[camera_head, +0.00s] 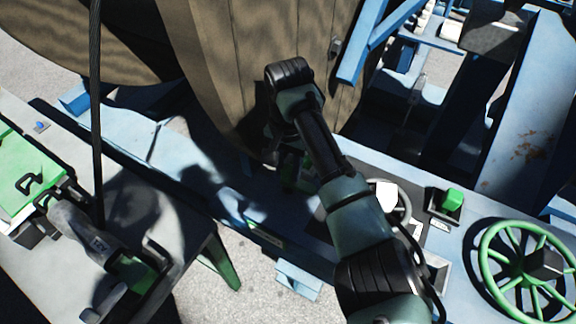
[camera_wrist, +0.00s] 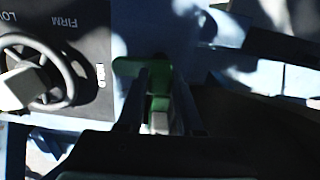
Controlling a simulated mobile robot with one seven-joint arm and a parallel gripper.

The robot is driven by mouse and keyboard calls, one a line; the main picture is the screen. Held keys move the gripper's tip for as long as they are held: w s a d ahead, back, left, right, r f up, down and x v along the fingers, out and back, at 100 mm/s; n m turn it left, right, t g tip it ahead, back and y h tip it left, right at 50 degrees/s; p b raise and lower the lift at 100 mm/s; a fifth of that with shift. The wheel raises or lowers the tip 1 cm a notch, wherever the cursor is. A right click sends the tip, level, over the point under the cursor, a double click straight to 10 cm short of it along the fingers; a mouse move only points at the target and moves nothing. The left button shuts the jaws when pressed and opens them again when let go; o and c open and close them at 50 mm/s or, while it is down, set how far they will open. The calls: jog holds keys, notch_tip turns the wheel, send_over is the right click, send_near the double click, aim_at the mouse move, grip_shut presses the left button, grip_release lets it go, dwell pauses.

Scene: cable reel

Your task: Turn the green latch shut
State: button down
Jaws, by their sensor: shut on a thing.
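The green latch (camera_wrist: 158,84) is in the upper middle of the wrist view, with a green tab reaching left of my fingers. My gripper (camera_wrist: 160,100) has a finger on each side of it and is shut on it. In the head view my gripper (camera_head: 292,168) is low beside the wooden reel, in shadow. The latch is mostly hidden there by my arm and the dark, so its exact angle cannot be told.
The big wooden reel (camera_head: 270,60) stands close behind my gripper. A knob (camera_wrist: 30,85) on a dark panel marked FIRM is left in the wrist view. A green handwheel (camera_head: 493,262) and green button (camera_head: 453,199) are at right. A grey bench (camera_head: 150,215) is at left.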

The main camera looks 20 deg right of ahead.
jog(key=n+p, duration=0.1)
jog(key=n, duration=0.2)
jog(key=shift+r+n, duration=0.1)
jog(key=shift+n, duration=0.3)
jog(key=n+p, duration=0.1)
jog(key=n, duration=0.3)
jog(key=shift+n, duration=0.3)
jog(key=n+p, duration=0.1)
jog(key=n, duration=0.3)
jog(key=shift+n, duration=0.3)
jog(key=shift+n+p, duration=0.3)
jog(key=shift+n, duration=1.9)
jog(key=shift+w, duration=0.1)
jog(key=c, duration=0.6)
grip_release()
jog(key=shift+o, duration=0.2)
